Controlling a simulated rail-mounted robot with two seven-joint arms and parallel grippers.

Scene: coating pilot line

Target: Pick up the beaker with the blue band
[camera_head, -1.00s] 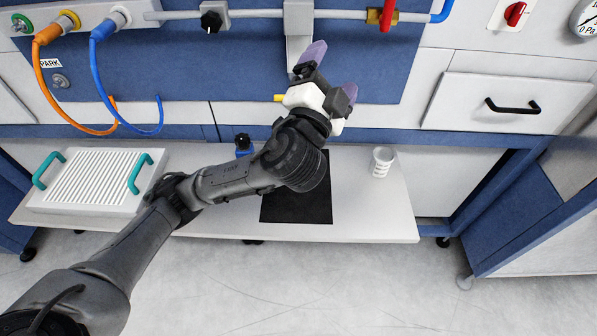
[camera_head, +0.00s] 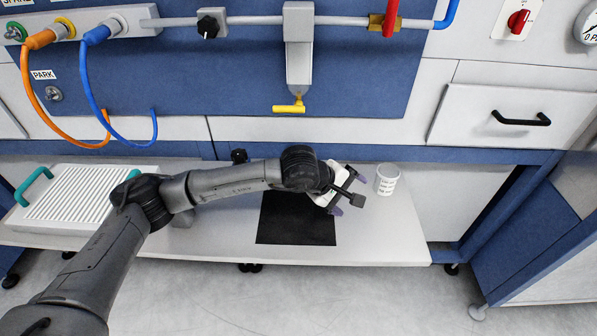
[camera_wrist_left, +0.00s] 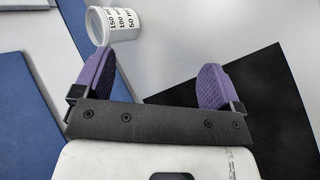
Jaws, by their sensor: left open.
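A small whitish beaker (camera_head: 387,180) with dark graduation marks stands upright on the right part of the white bench. It also shows at the top left of the left wrist view (camera_wrist_left: 113,24). I cannot make out a blue band on it in either view. My left gripper (camera_head: 351,192) is open and empty, low over the bench, just left of the beaker and apart from it. In the left wrist view its purple fingers (camera_wrist_left: 156,68) are spread, with the beaker beyond the left finger. My right gripper is not in view.
A black mat (camera_head: 295,228) lies on the white bench (camera_head: 395,235), partly under my left arm. A ribbed white tray with teal handles (camera_head: 75,195) stands at the left. A spout with a yellow lever (camera_head: 289,108) hangs above. The bench right of the beaker is clear.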

